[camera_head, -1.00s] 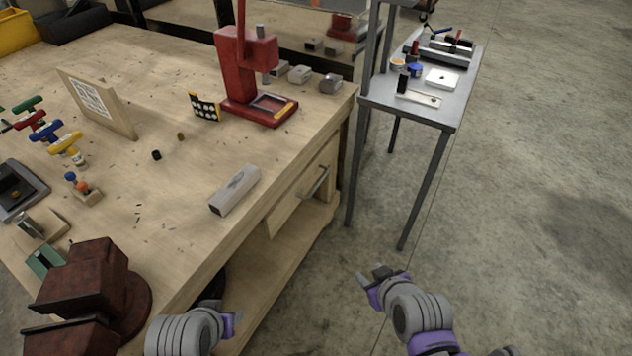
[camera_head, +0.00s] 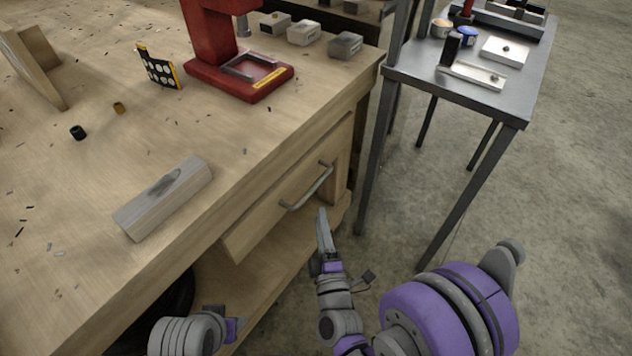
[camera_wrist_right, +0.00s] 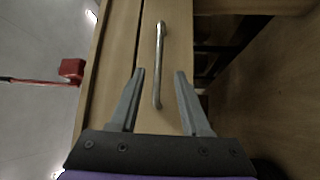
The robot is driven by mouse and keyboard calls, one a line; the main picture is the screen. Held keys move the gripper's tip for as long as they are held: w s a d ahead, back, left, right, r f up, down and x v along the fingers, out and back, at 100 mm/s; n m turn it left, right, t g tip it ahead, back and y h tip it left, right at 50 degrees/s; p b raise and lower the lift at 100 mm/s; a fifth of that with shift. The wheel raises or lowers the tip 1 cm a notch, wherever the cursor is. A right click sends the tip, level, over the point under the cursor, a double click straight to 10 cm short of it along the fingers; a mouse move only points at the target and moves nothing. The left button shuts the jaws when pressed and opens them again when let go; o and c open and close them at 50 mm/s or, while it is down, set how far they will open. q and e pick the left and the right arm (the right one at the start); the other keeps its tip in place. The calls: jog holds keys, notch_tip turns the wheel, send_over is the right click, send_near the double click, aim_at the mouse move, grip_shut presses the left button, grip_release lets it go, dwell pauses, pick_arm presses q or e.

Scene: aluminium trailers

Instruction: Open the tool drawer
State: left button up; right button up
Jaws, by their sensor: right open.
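The tool drawer (camera_head: 290,200) is a wooden front under the right edge of the workbench, and it looks closed. Its metal bar handle (camera_head: 307,187) also shows in the right wrist view (camera_wrist_right: 159,62), running away from the gripper. My right gripper (camera_head: 321,214) is just below and to the right of the handle's near end. In the right wrist view its fingers (camera_wrist_right: 160,73) are open and apart, with the near end of the handle lined up between them. I cannot tell whether they touch it. My left arm shows at the bottom left, its gripper mostly hidden.
A lower shelf (camera_head: 262,266) runs beneath the drawer.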

aim_at(314, 185)
jog(key=w, duration=0.3)
jog(key=w+a+r, duration=0.1)
jog(key=w, duration=0.2)
jog(key=w+p, duration=0.1)
jog(key=w, duration=0.2)
jog(key=shift+w+a+r, duration=0.25)
jog(key=shift+w, duration=0.15)
grip_shut()
dwell(1.0)
